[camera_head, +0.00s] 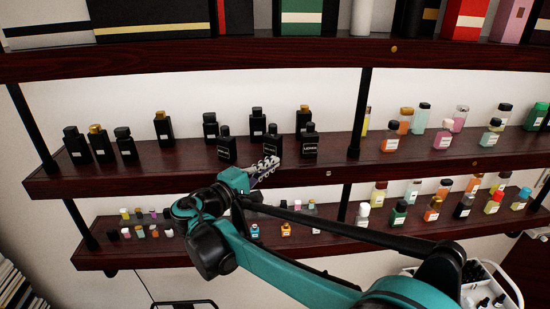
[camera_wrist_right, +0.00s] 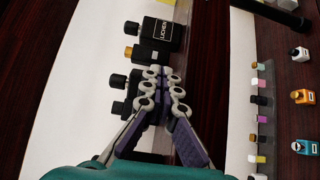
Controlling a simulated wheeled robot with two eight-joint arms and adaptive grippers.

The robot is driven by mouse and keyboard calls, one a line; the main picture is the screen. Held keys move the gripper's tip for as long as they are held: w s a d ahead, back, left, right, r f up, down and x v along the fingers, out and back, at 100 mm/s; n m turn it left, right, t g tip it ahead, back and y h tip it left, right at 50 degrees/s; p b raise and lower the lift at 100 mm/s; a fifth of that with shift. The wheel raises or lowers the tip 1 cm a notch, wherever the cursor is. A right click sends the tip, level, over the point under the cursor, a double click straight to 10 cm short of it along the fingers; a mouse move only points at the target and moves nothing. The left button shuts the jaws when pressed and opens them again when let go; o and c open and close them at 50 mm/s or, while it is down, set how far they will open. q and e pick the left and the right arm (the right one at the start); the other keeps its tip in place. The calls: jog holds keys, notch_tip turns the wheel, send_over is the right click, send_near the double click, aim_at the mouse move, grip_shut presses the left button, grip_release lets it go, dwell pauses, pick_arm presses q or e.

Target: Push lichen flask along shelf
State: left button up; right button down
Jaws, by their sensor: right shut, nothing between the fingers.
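The lichen flask (camera_head: 310,145) is a black squared bottle with a black cap and a pale label, upright near the front of the middle shelf (camera_head: 165,178). Its label reads LICHEN in the right wrist view (camera_wrist_right: 162,35). My right gripper (camera_head: 268,164) is shut and empty at the shelf's front edge, left of the flask. A similar black bottle (camera_head: 272,143) stands just behind the gripper in the head view. In the right wrist view the shut fingertips (camera_wrist_right: 166,74) appear a little short of the flask, with a gap between. My left gripper is not in view.
A gold-capped black bottle (camera_head: 303,118) stands behind the flask. Another black bottle (camera_head: 228,149) is to the left. A black post (camera_head: 360,112) and coloured bottles (camera_head: 391,137) are to the right. Small bottles (camera_head: 285,229) line the shelf below.

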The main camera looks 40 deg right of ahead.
jog(key=p, duration=0.2)
send_near(310, 150)
jog(key=w+d, duration=0.4)
jog(key=w, duration=0.1)
jog(key=shift+d+r, duration=0.2)
jog(key=shift+d, duration=0.2)
jog(key=s+d, duration=0.1)
jog(key=d, duration=0.2)
jog(key=s+d+b, duration=0.1)
jog(key=shift+s+d, duration=0.2)
jog(key=shift+s, duration=0.1)
jog(key=shift+w+a, duration=0.1)
jog(key=shift+a, duration=0.1)
